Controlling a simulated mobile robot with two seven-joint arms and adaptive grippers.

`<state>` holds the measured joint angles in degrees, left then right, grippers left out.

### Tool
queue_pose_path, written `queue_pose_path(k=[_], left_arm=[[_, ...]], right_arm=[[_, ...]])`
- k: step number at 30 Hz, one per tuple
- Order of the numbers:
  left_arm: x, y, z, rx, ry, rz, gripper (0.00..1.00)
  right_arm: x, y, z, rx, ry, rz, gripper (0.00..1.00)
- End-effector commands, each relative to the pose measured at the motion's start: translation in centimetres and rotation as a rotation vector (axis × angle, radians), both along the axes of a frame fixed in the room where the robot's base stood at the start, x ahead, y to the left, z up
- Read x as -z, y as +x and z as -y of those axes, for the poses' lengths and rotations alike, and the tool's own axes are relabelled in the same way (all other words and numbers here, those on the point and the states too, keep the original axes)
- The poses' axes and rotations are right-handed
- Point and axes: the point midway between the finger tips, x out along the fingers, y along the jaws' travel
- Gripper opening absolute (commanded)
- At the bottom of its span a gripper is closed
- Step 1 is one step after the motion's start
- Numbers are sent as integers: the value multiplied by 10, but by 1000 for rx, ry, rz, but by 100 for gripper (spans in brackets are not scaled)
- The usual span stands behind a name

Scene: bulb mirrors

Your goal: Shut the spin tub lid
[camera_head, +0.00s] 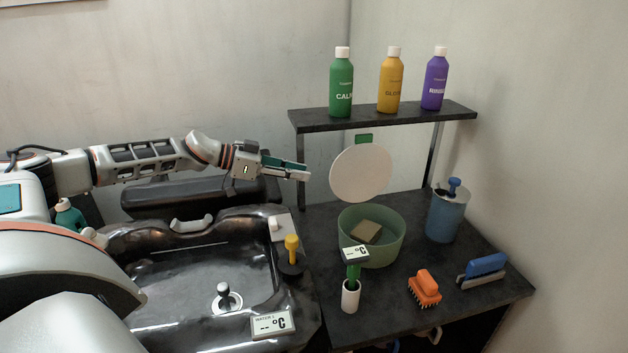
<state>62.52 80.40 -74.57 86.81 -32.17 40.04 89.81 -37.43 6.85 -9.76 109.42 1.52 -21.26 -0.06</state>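The spin tub appears to be the green round tub (388,251) on the dark side table, with a brownish block (366,232) inside. Its lid looks to be the pale round disc (361,172), standing raised and nearly upright above the tub's back edge, with a green tab (364,139) at its top. My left gripper (308,173) is just left of the lid, pointing right, apart from it as far as I can see. No object shows in its fingers; their opening is too small to judge. My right gripper is not in view.
A shelf (381,117) with green, yellow and purple bottles stands behind the lid. A blue canister (446,217) is right of the tub; a small white pot (350,296) and orange brush (424,288) are in front. A black basin (190,268) lies left.

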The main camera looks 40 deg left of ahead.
Motion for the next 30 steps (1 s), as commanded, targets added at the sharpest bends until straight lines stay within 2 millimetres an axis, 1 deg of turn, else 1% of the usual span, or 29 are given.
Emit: queue_pose_path(k=[10,22,30], left_arm=[[11,25,22,2,-1,1,24],[25,53,47,2,-2,1,24],[26,55,48,0,-1,1,24]], right_arm=[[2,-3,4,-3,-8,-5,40],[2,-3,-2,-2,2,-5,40],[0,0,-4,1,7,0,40]])
